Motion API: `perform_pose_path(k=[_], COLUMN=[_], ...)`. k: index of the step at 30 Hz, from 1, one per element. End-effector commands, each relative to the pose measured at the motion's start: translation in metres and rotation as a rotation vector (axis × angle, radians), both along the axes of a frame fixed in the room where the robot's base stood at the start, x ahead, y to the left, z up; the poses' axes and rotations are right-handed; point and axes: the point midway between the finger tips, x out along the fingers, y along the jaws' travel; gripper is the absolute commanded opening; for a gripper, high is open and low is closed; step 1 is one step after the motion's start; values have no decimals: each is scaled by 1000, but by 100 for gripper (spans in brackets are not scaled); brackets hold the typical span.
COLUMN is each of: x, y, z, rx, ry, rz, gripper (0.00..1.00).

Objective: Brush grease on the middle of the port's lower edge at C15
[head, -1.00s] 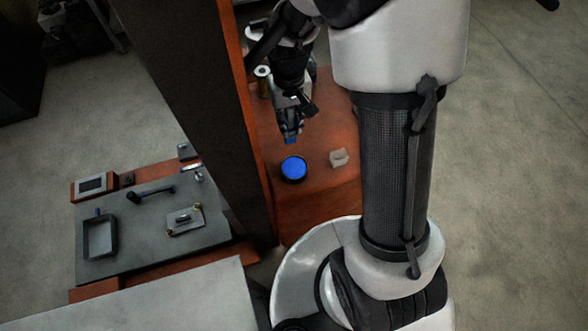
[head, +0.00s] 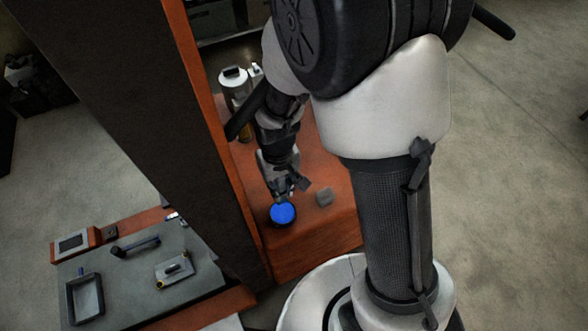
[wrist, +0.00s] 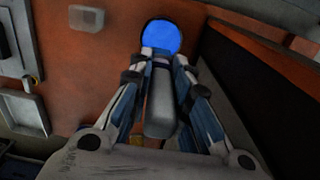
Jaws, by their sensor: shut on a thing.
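A round dark tin with bright blue contents (head: 283,213) sits on the orange-brown surface; it also shows in the wrist view (wrist: 160,36). My gripper (head: 284,192) points down at the tin's far side, its tips overlapping the rim in the picture. In the wrist view my gripper (wrist: 161,62) is shut on a grey, rounded handle (wrist: 161,105), which I take for the brush. The brush's bristles are hidden, so I cannot tell whether they touch the blue grease. I cannot make out the port's lower edge at C15.
A tall dark panel with an orange edge (head: 130,110) stands close on the left. Beyond it, a grey bench top (head: 135,282) carries a tray and several tools. A pale canister (head: 235,85) stands behind my gripper.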

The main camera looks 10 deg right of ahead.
Motion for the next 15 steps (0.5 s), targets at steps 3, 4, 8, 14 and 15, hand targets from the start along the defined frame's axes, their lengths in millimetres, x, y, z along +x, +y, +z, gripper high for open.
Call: perform_pose_path(k=[3,4,8,14,15], x=[-2,-2,-2,-1,-1], y=[2,2,1,1,1], z=[-5,-7,-17,-38,-43], rx=[0,0,0,0,0], ry=[1,1,1,0,0], rz=[6,5,5,4,4], gripper=[0,0,0,0,0])
